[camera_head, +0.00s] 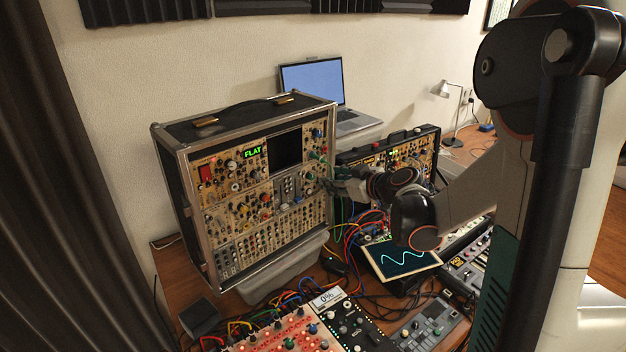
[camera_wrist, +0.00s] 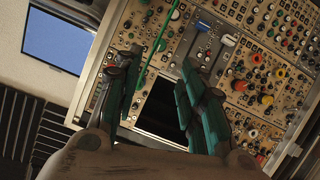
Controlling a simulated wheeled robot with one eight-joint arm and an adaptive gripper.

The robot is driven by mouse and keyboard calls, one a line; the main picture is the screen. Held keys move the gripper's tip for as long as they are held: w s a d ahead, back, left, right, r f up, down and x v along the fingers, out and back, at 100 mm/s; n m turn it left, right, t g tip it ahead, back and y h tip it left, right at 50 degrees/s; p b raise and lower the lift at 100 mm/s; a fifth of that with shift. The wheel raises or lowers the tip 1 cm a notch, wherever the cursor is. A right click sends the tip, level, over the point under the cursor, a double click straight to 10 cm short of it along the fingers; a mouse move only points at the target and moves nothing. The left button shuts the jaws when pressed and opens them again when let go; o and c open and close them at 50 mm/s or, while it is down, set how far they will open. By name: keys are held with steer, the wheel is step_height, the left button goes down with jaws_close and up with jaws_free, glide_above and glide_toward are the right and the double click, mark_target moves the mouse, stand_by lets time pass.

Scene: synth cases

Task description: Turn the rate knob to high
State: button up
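The upright modular synth case (camera_head: 262,195) has a tan panel crowded with knobs, and no label reading "rate" is legible. Green knobs (camera_head: 315,155) and a blue knob (camera_head: 317,133) sit near its upper right edge. My gripper (camera_head: 327,186) is at the panel's right side in the head view, its tips small and partly lost against the panel. In the wrist view my gripper (camera_wrist: 160,60) is open, with two dark teal fingers apart. Between and beyond them are a green knob (camera_wrist: 162,45) and a green cable (camera_wrist: 152,60). No contact is clear.
A smaller synth case (camera_head: 405,150), a wave screen (camera_head: 402,260) and patch cables (camera_head: 360,228) crowd the right.

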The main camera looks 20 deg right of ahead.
mark_target(312, 177)
steer(key=b+x, duration=0.1)
steer(key=x, duration=0.8)
steer(key=shift+w+a+f, duration=0.1)
steer(key=shift+w+f, duration=0.1)
steer(key=shift+w, duration=0.15)
jaws_close()
